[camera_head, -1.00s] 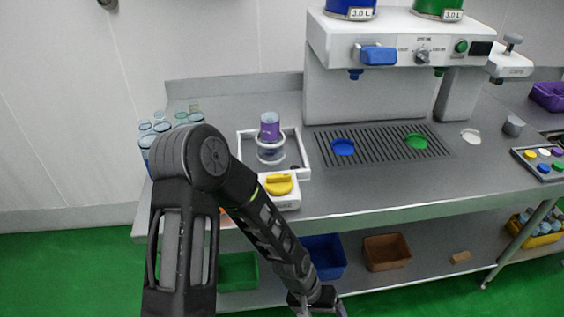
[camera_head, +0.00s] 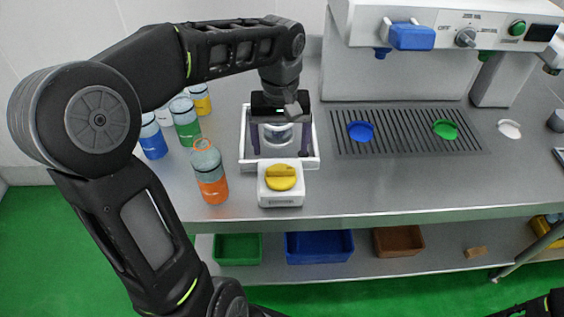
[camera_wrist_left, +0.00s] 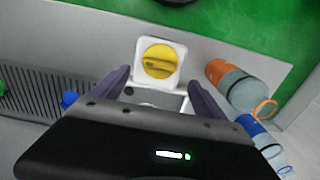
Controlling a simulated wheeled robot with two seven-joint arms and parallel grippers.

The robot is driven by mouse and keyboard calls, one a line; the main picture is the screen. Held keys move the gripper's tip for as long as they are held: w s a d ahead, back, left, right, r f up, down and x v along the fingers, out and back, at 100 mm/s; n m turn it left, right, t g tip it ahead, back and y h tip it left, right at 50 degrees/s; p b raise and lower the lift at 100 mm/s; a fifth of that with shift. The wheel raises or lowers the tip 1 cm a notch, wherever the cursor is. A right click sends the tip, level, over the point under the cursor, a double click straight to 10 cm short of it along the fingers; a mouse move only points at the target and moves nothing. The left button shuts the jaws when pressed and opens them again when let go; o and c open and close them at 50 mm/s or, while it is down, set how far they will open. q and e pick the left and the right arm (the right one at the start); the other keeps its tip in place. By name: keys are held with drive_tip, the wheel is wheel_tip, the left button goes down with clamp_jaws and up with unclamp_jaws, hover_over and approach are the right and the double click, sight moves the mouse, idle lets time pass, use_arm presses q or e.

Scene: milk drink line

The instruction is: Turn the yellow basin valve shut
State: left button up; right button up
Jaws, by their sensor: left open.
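The yellow basin valve (camera_head: 281,177) is a round knob with a raised bar on a white block at the front of the white-rimmed basin (camera_head: 244,140). Its bar lies roughly left to right. The valve also shows in the left wrist view (camera_wrist_left: 159,61), just beyond the fingertips. My left gripper (camera_head: 280,151) is open, pointing down over the basin behind the valve, its fingers apart and not touching the knob. A clear round vessel (camera_head: 278,134) shows between the fingers, partly hidden by the gripper.
An orange-bottomed bottle (camera_head: 211,186) stands close left of the valve block. Several more bottles, including a green one (camera_head: 186,124), stand behind it. The dispenser with a blue lever (camera_head: 411,37) and drip grate (camera_head: 400,145) is to the right. The counter's front edge is near the valve.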

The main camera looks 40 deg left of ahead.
sight(281, 169)
use_arm(q)
wheel_tip(281, 169, down, 8)
drive_tip(key=shift+r+p, duration=0.1)
drive_tip(key=shift+p, duration=0.3)
drive_tip(key=c, duration=1.4)
